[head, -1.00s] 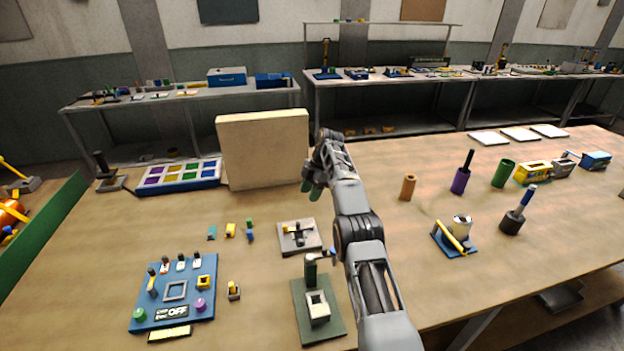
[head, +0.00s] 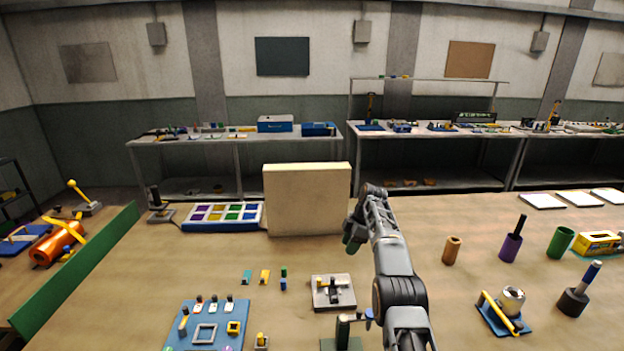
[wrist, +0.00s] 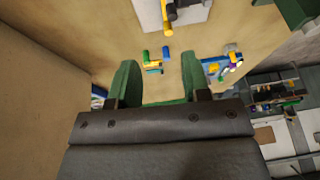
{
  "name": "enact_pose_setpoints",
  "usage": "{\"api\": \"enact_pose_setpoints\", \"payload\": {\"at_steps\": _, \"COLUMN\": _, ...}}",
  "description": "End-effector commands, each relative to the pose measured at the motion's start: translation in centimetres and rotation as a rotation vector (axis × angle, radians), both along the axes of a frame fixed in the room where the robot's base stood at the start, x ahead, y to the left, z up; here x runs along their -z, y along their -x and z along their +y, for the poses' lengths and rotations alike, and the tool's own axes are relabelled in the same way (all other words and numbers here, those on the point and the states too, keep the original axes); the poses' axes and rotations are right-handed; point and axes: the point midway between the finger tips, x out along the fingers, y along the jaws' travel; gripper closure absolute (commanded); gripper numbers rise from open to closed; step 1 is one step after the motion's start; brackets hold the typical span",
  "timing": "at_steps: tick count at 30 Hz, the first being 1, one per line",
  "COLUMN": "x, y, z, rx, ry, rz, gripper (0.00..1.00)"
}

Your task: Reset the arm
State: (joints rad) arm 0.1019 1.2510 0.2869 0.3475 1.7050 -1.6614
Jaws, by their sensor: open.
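My arm reaches up over the workbench (head: 240,270) in the head view, with my gripper (head: 349,240) at its end, in front of the cream board's right edge. In the wrist view, my gripper (wrist: 157,80) shows two green fingers spread apart with nothing held between them. Small coloured pieces lie on the bench beyond the fingertips in the wrist view. The gripper is above the bench and apart from these pieces.
A cream upright board (head: 308,200) stands close behind my gripper. A grey fixture plate (head: 322,303) and a blue panel (head: 175,325) lie in front. A brown cylinder (head: 451,251), a purple holder (head: 510,247) and a green cup (head: 560,242) stand to the right.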

Motion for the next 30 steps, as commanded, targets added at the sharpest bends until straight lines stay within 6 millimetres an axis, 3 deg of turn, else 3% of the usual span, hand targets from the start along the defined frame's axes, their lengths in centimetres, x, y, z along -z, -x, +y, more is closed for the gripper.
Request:
{"api": "enact_pose_setpoints", "payload": {"at_steps": 3, "x": 4.5, "y": 0.4, "z": -0.5, "rx": 0.257, "ry": 0.049, "rz": 0.132, "gripper": 0.56}}
{"api": "enact_pose_setpoints", "payload": {"at_steps": 5, "x": 5.1, "y": 0.8, "z": -0.7, "rx": 0.391, "ry": 0.079, "rz": 0.179, "gripper": 0.56}}
{"api": "enact_pose_setpoints", "payload": {"at_steps": 8, "x": 5.1, "y": 1.9, "z": -1.0, "rx": 0.597, "ry": 0.131, "rz": 0.234, "gripper": 0.56}}
{"api": "enact_pose_setpoints", "payload": {"at_steps": 14, "x": 2.0, "y": 6.0, "z": -1.1, "rx": 0.982, "ry": 0.216, "rz": 0.278, "gripper": 0.56}}
{"api": "enact_pose_setpoints", "payload": {"at_steps": 20, "x": -2.2, "y": 13.0, "z": -1.0, "rx": 1.301, "ry": 0.252, "rz": 0.259, "gripper": 0.56}}
{"api": "enact_pose_setpoints", "payload": {"at_steps": 24, "x": -4.6, "y": 18.9, "z": -0.7, "rx": 1.464, "ry": 0.246, "rz": 0.223, "gripper": 0.56}}
{"api": "enact_pose_setpoints", "payload": {"at_steps": 30, "x": -6.6, "y": 27.7, "z": -0.4, "rx": 1.609, "ry": 0.205, "rz": 0.151, "gripper": 0.56}}
